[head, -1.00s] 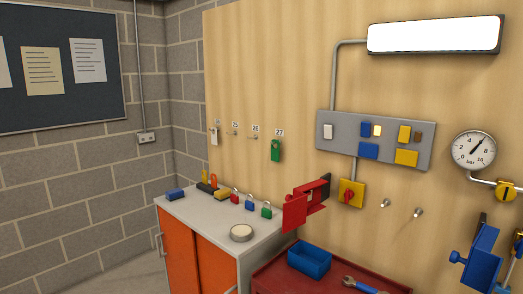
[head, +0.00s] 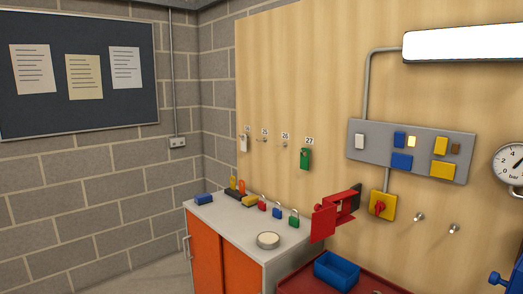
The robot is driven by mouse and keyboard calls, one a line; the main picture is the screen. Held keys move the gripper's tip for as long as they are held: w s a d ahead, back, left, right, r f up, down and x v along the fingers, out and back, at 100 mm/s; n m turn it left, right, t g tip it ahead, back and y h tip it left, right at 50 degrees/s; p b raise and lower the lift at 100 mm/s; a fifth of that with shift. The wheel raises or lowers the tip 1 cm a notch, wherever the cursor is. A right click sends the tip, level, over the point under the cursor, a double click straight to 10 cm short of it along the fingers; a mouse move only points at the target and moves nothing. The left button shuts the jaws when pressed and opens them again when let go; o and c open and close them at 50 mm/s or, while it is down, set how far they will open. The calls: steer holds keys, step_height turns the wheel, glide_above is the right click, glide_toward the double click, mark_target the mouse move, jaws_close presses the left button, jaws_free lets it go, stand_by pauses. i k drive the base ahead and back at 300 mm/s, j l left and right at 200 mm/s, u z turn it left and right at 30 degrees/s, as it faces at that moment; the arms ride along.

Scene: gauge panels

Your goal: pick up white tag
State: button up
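The white tag (head: 243,143) hangs on the leftmost hook of the wooden panel (head: 340,60), under a number label that is too small to read. To its right are hooks labelled 25 and 26, which look empty, and a green tag (head: 305,159) under label 27. The white tag is small and far off in the head view. My gripper is not in view.
A cabinet with a grey top (head: 225,223) and orange doors (head: 207,254) stands below the tags. On it are several padlocks, a blue block (head: 203,199) and a round tin (head: 268,240). A red lockout box (head: 336,212) and a blue bin (head: 337,271) are to the right.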

mark_target(244, 143)
steer(key=i+j+u, duration=0.4)
steer(key=j, duration=0.25)
steer(key=i+j+u, duration=0.45)
steer(key=i, duration=0.25)
steer(key=i+j+u, duration=0.25)
steer(key=i+u, duration=0.15)
steer(key=i, duration=0.2)
steer(key=i+z, duration=0.25)
steer(key=i, duration=0.2)
steer(key=i+j+z, duration=0.25)
steer(key=i, duration=0.15)
steer(key=i+j+z, duration=0.2)
steer(key=i, duration=0.2)
steer(key=i+z, duration=0.2)
steer(key=z, duration=0.2)
steer(key=i+j+z, duration=0.1)
steer(key=z, duration=0.3)
steer(key=i+j+z, duration=0.2)
steer(key=z, duration=0.2)
steer(key=i+j+z, duration=0.1)
steer(key=z, duration=0.3)
